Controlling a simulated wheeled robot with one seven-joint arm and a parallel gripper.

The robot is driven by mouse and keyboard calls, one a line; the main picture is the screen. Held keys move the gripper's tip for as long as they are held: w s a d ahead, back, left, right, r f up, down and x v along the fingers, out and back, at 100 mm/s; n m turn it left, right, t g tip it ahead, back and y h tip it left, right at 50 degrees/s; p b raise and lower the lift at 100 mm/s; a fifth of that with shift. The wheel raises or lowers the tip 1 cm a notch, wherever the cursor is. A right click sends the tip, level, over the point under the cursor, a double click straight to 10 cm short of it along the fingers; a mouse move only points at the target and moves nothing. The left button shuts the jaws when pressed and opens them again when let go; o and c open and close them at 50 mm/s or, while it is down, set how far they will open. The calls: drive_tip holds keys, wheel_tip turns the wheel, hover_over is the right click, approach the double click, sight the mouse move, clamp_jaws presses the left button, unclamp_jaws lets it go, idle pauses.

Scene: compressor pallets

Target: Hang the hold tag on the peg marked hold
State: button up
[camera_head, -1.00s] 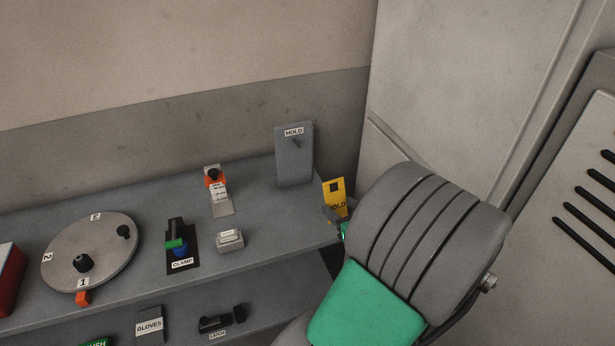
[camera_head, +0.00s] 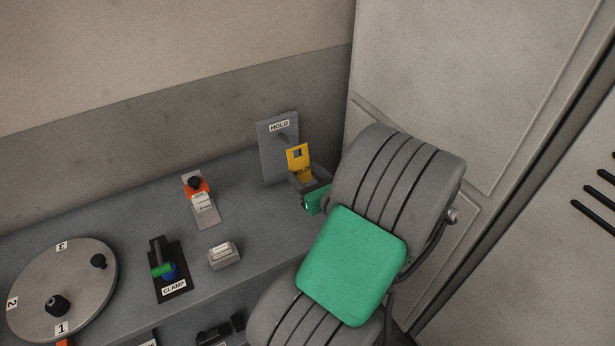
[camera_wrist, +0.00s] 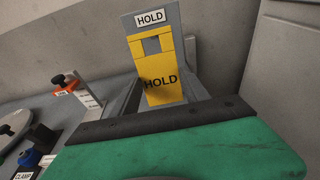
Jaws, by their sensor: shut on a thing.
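The yellow hold tag (camera_head: 299,165) has a square hole near its top and the word HOLD below it. My gripper (camera_head: 309,185) is shut on its lower end and holds it upright. The grey board marked HOLD (camera_head: 272,163) stands at the back of the bench. Its peg (camera_head: 283,138) sticks out under the label, just above and left of the tag's top in the head view. In the wrist view the tag (camera_wrist: 158,78) stands in front of the board (camera_wrist: 164,20), and the peg cannot be made out there.
A pale cabinet wall (camera_head: 430,80) rises close on the right.

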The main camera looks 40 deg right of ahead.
drive_tip(key=x, duration=0.8)
drive_tip(key=shift+b, duration=0.45)
drive_tip(key=shift+w+d+f+t+h+b, duration=0.15)
drive_tip(key=shift+w+t+b, duration=0.35)
drive_tip(key=shift+b, duration=1.55)
drive_tip(key=shift+w+d+f+t+h+b, duration=0.2)
drive_tip(key=shift+t+b, duration=0.5)
drive_tip(key=shift+b, duration=1.35)
drive_tip(key=shift+a+f, duration=0.1)
drive_tip(key=shift+f, duration=0.05)
drive_tip(key=o, duration=1.4)
